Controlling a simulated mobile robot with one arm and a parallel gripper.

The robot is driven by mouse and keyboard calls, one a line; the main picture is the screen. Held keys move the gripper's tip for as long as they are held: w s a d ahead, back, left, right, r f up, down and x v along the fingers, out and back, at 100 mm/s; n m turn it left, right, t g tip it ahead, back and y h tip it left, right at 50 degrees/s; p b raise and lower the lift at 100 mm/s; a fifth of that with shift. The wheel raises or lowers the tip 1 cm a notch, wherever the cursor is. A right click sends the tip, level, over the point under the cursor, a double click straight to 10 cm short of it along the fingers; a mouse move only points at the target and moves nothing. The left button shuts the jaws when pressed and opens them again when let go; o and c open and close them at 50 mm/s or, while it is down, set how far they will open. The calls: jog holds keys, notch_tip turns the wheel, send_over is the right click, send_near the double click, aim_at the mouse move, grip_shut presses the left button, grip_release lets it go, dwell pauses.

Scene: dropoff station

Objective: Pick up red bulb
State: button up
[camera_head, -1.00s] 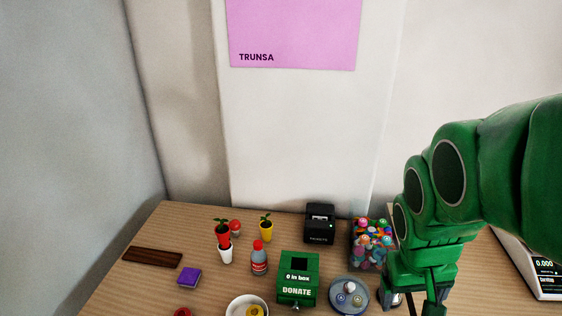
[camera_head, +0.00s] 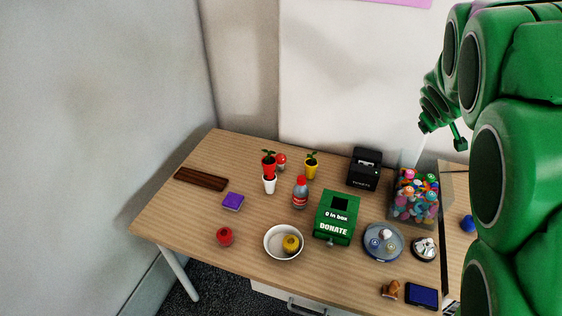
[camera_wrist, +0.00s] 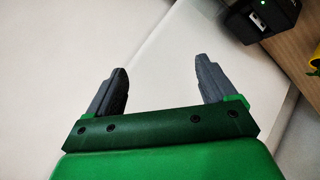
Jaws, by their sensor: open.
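Two small red things could be the red bulb. One is a round red thing (camera_head: 224,236) lying alone at the table's front left, left of the white bowl. The other is a red-topped thing (camera_head: 281,160) with a pale lower part, between the potted plants at the back. I cannot tell which is the bulb. My gripper (camera_wrist: 161,64) is open and empty in the wrist view, its fingers apart in front of the pale wall. In the head view it hangs in the air at the upper right, far from both. Neither red thing shows in the wrist view.
The wooden table (camera_head: 190,222) also holds a bottle (camera_head: 300,194), green donation box (camera_head: 334,220), black printer (camera_head: 364,169), clear bin of colourful figures (camera_head: 414,197), round grey tray (camera_head: 370,254) and white bowl (camera_head: 272,253). The front left has free room.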

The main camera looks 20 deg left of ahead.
jog(key=w+a+f+n+y, duration=0.4)
jog(key=w+a+f, duration=0.15)
jog(key=a, duration=0.35)
jog(key=w+a+f+n+y, duration=0.3)
jog(key=w+a+f+n, duration=0.15)
jog(key=w+a, duration=0.35)
jog(key=n+g+y, duration=0.6)
jog(key=n+y, duration=0.1)
send_near(285, 159)
notch_tip(285, 159, up, 2)
jog(key=w, duration=0.2)
jog(key=shift+n+g, duration=0.4)
jog(key=shift+n, duration=0.55)
jog(key=shift+s+d+f+x, duration=0.1)
jog(key=shift+s+f+x, duration=0.2)
jog(key=shift+x, duration=1.45)
jog(key=shift+s+d+f+x, duration=0.1)
jog(key=shift+s+f+x, duration=0.15)
jog(key=shift+x, duration=1.55)
jog(key=shift+s+d+f+x, duration=0.1)
jog(key=shift+s+f+x, duration=0.2)
jog(key=shift+x, duration=1.45)
jog(key=shift+r, duration=0.1)
jog(key=shift+c, duration=0.3)
jog(key=c, duration=0.9)
